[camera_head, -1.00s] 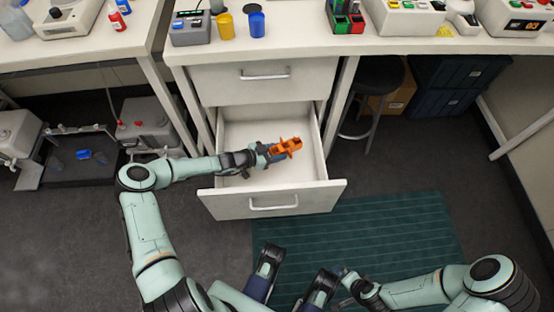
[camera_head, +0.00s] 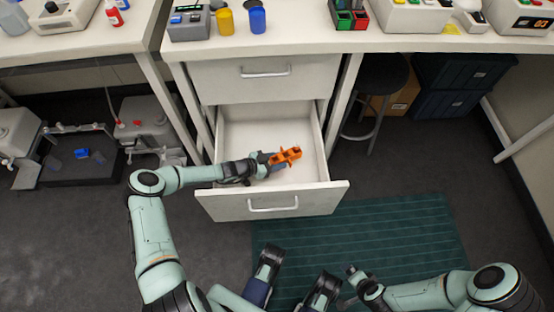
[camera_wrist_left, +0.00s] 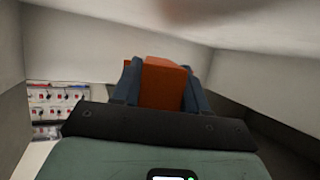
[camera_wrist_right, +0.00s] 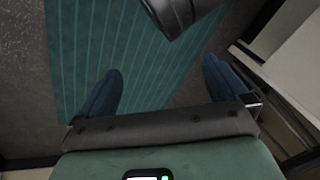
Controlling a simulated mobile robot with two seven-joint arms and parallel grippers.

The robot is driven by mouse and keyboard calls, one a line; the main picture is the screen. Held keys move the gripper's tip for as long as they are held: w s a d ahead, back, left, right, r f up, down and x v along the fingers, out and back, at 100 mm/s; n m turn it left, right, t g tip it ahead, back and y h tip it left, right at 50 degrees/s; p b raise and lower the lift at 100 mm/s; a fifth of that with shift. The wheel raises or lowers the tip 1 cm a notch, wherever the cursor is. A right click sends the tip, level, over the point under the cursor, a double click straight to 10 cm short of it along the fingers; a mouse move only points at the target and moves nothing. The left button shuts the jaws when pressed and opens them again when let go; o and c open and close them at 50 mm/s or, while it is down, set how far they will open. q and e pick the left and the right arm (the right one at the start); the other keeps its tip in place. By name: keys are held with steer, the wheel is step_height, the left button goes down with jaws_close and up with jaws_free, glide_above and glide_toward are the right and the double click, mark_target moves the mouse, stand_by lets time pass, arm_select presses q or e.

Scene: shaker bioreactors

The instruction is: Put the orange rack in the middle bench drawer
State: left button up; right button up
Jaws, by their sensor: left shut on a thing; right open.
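The orange rack (camera_head: 286,156) is held by my left gripper (camera_head: 268,161) inside the open drawer (camera_head: 233,132) of the bench. The left wrist view shows the rack (camera_wrist_left: 163,82) between the two blue fingers of the left gripper (camera_wrist_left: 160,92), with pale drawer walls around it. I cannot tell whether the rack touches the drawer floor. The drawer is pulled out below a shut upper drawer (camera_head: 262,76). My right gripper (camera_head: 355,276) is low at the front, over the mat; in the right wrist view (camera_wrist_right: 163,95) its fingers are apart and empty.
The bench top (camera_head: 300,45) carries a yellow cup (camera_head: 224,22), a blue cup (camera_head: 257,21) and several devices. A dark stool (camera_head: 376,80) stands right of the drawers. A green mat (camera_head: 400,225) lies on the floor. Equipment sits under the left bench.

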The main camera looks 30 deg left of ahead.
arm_select(q)
steer(key=o, duration=1.1)
steer(key=shift+r, duration=0.25)
steer(key=p+v, duration=0.2)
steer(key=v, duration=0.5)
steer(key=shift+s+a+r+p, duration=0.15)
steer(key=shift+s+r+p, duration=0.05)
steer(key=shift+r+p, duration=0.2)
arm_select(e)
steer(key=shift+g+y, duration=0.3)
steer(key=shift+g, duration=0.3)
steer(key=s+r, duration=0.1)
steer(key=s+a+r, duration=0.1)
steer(key=s, duration=0.1)
steer(key=s+a+r, duration=0.1)
steer(key=shift+s+a, duration=0.1)
steer(key=shift+s, duration=0.05)
